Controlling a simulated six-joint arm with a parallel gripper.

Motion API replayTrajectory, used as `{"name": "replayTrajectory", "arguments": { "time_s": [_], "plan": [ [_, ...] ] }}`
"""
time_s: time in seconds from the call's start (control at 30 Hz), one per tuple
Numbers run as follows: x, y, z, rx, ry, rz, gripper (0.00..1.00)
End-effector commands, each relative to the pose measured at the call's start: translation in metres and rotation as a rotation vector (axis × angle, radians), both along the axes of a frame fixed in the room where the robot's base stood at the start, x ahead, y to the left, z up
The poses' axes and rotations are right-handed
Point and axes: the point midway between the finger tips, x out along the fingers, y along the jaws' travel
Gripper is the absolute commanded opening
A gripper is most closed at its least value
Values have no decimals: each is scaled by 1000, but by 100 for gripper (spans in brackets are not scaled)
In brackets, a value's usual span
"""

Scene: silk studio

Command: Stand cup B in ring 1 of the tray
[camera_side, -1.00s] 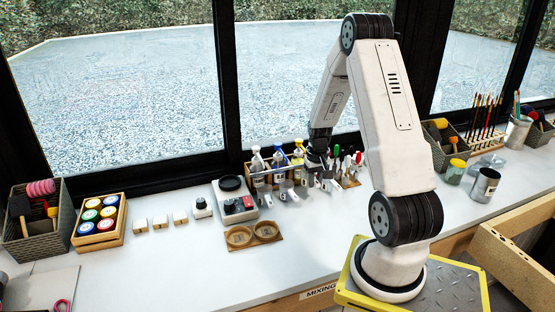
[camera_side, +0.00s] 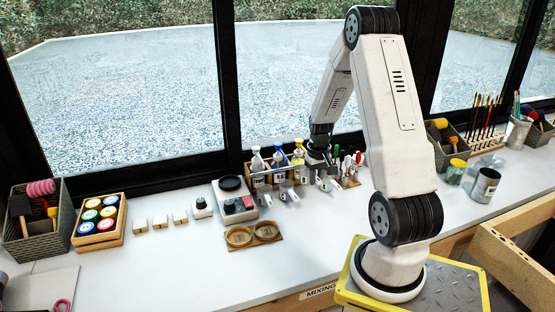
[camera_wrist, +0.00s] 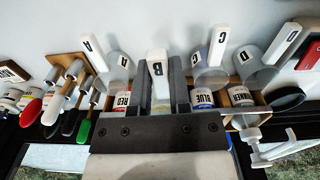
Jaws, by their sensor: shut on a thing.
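Cup B (camera_wrist: 158,62) has a white handle marked B. It shows between my gripper's (camera_wrist: 160,90) two dark fingers in the wrist view, and the gripper is shut on it. Much of the cup is hidden by the fingers. My gripper (camera_side: 319,162) is over the back row of the bench in the side view, where I cannot clearly make out cup B. The brown tray (camera_side: 254,243) with two round rings lies at the front middle of the bench. Both rings look empty; their numbers are too small to read.
Cup A (camera_wrist: 117,66) is left of cup B, with cups C (camera_wrist: 212,75) and D (camera_wrist: 255,72) on the right. Bottles (camera_side: 257,164) stand in a wooden rack behind. A scale (camera_side: 233,190) stands behind the tray. The bench front left of the tray is clear.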

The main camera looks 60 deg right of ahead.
Motion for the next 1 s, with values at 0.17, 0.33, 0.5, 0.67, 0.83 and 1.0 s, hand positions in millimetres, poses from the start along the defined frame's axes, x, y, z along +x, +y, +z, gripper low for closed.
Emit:
{"name": "replayTrajectory", "arguments": {
  "time_s": [0.17,0.33,0.5,0.67,0.83,1.0],
  "plan": [
    [-6,12,7,-1,-1,126,0],
    [-14,27,15,-2,-1,282,0],
    [-18,44,22,-2,-1,442,0],
    [-12,70,30,-1,-1,630,0],
    [11,95,34,-1,-1,714,0],
    [39,121,35,0,-1,732,0]
  ]
}}
